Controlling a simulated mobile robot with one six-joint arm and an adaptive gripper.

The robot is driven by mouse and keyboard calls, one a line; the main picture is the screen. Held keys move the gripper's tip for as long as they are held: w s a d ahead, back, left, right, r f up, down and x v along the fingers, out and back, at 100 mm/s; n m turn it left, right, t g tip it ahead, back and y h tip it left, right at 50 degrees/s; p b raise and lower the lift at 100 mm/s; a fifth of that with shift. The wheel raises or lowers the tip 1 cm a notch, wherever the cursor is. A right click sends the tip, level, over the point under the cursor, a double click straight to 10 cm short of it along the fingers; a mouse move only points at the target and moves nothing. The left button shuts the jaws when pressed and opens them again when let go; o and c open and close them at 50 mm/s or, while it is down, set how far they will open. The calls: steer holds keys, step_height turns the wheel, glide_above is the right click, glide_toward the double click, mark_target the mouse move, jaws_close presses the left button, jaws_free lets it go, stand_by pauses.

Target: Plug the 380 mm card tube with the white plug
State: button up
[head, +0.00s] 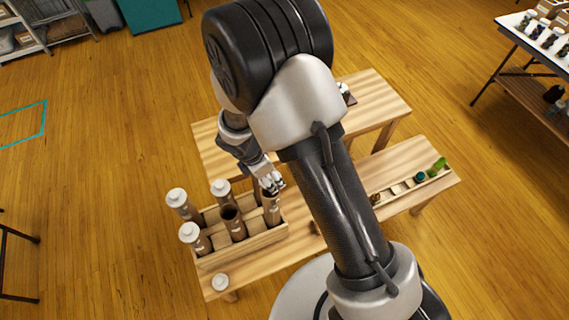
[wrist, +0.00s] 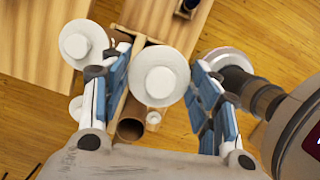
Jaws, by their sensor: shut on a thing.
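My gripper (head: 273,184) is over the right end of a wooden rack, at the top of a brown card tube (head: 272,210). An open, dark-mouthed tube (head: 232,222) stands in the rack and also shows in the wrist view (wrist: 130,130). Other tubes have white tops (head: 177,197), (head: 221,188), (head: 190,233). Tube lengths cannot be read.
The wooden rack (head: 245,247) stands on a light wooden table (head: 330,222). A separate white plug (head: 220,281) lies at the table's front left. A narrow tray (head: 407,187) with small green items lies at the right. Another wooden table (head: 375,100) stands behind.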

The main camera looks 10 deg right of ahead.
steer(key=shift+s+a+f, duration=0.15)
steer(key=shift+f, duration=0.15)
step_height(320, 180, down, 5)
steer(key=b, duration=0.5)
steer(key=shift+f, duration=0.2)
stand_by(1.2)
steer(key=shift+r, duration=0.2)
steer(key=shift+r+p, duration=0.65)
steer(key=shift+p, duration=0.05)
steer(key=shift+r, duration=0.15)
stand_by(0.8)
steer(key=shift+r+p, duration=0.5)
steer(key=shift+p, duration=0.15)
steer(key=shift+r, duration=0.1)
stand_by(0.6)
